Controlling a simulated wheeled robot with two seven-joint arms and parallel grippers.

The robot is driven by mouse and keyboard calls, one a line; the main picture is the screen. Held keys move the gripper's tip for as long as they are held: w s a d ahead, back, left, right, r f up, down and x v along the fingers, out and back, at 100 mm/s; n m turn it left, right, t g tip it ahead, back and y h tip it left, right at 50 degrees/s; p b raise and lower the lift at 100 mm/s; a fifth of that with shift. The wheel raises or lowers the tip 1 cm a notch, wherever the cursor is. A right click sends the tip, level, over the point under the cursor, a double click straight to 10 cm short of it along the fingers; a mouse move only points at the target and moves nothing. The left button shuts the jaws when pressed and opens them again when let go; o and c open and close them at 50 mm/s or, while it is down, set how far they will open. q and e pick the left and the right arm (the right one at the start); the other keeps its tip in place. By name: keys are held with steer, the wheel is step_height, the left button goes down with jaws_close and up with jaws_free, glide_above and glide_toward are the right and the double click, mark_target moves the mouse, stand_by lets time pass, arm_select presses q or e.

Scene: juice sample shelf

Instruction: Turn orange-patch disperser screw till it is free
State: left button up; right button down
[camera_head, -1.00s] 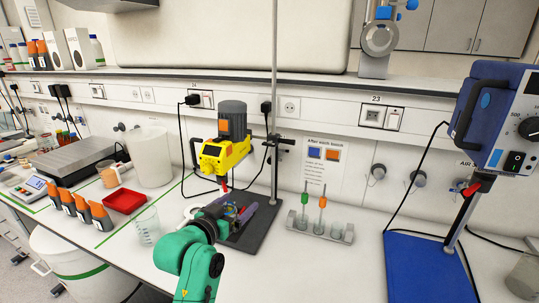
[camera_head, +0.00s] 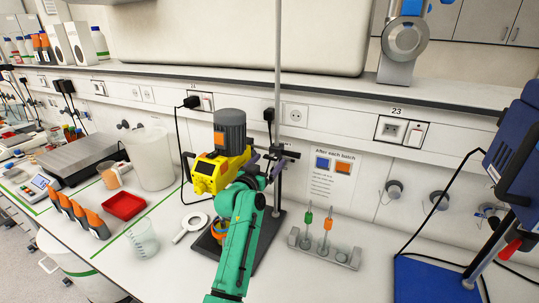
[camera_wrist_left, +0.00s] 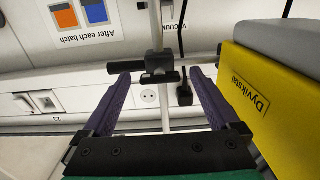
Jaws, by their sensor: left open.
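The yellow disperser (camera_head: 222,170) with a grey motor top hangs on a rod stand at the middle of the bench. A black clamp with a dark bar (camera_head: 288,153) joins it to the rod. My left gripper (camera_head: 266,166) is raised beside the disperser's right side, partly hidden by my green arm. In the left wrist view, its purple fingers (camera_wrist_left: 160,88) are open, with the black clamp and bar (camera_wrist_left: 157,66) ahead between their tips. I cannot tell that they touch it. The yellow housing (camera_wrist_left: 265,100) is close on the right there.
A wall notice with blue and orange patches (camera_head: 333,170) hangs behind. A small rack (camera_head: 325,250) holds green and orange tools. A blue device (camera_head: 515,150) stands at right. A red tray (camera_head: 124,204), beaker (camera_head: 143,238) and orange-capped bottles (camera_head: 80,215) are at left.

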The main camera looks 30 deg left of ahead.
arm_select(q)
steer(key=shift+w+r, duration=0.2)
steer(key=shift+r, duration=0.05)
steer(key=shift+c, duration=0.9)
steer(key=shift+w, duration=0.1)
steer(key=c, duration=0.6)
steer(key=shift+f, duration=0.1)
steer(key=c, duration=0.6)
arm_select(e)
steer(key=shift+s+r, duration=0.25)
steer(key=shift+s, duration=0.05)
